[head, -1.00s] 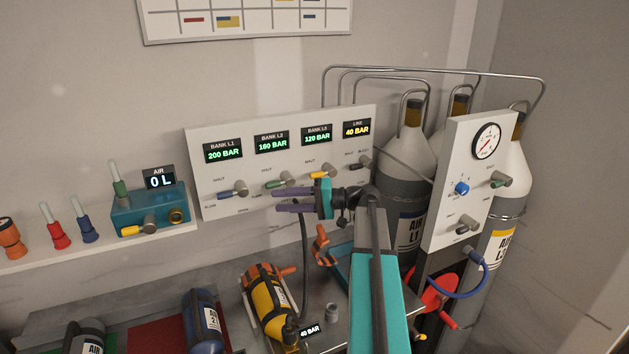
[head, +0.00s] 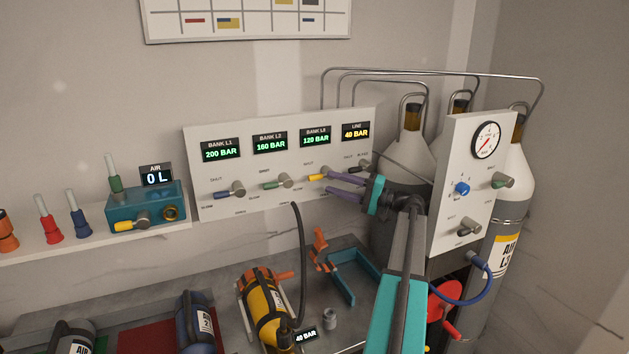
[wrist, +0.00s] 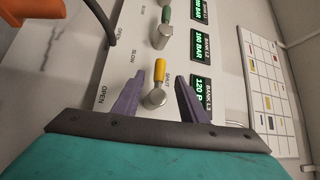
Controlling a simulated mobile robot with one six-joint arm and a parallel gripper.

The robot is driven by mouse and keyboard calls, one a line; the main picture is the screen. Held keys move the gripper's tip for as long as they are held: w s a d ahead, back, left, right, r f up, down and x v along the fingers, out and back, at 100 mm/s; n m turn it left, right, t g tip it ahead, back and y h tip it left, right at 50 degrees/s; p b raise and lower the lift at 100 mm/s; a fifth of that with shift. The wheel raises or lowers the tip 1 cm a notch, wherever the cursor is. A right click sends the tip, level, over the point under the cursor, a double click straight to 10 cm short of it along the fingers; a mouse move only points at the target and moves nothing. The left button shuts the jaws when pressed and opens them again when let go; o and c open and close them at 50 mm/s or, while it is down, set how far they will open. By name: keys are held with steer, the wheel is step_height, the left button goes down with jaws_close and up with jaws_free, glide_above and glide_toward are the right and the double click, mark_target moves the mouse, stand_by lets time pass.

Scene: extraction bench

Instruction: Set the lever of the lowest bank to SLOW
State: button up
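The display of bank L3 (head: 315,137) reads 120 BAR, the lowest of the three banks; L1 reads 200 and L2 reads 160. Its yellow lever (head: 317,177) points left from its grey knob in the head view. In the wrist view the yellow lever (wrist: 160,71) points up, with the SLOW label up-left of the knob and SHUT to the right. Its exact setting is hard to tell. My gripper (head: 333,183) is open, its purple fingers on either side of the lever in the wrist view (wrist: 160,82). I see no contact.
The green lever (head: 277,184) of L2 and blue lever (head: 229,193) of L1 sit to the left on the white panel (head: 345,128). The line's bleed knob (head: 362,168) is close on the right. A black hose (head: 299,250) hangs below; a gauge panel (head: 468,140) stands at right.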

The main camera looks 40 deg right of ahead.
mark_target(321, 178)
steer(key=shift+d, duration=0.1)
steer(key=p+x, duration=0.2)
steer(key=x, duration=0.4)
steer(key=shift+p, duration=0.35)
steer(key=shift+w+a, duration=0.3)
steer(key=shift+w, duration=0.35)
jaws_close()
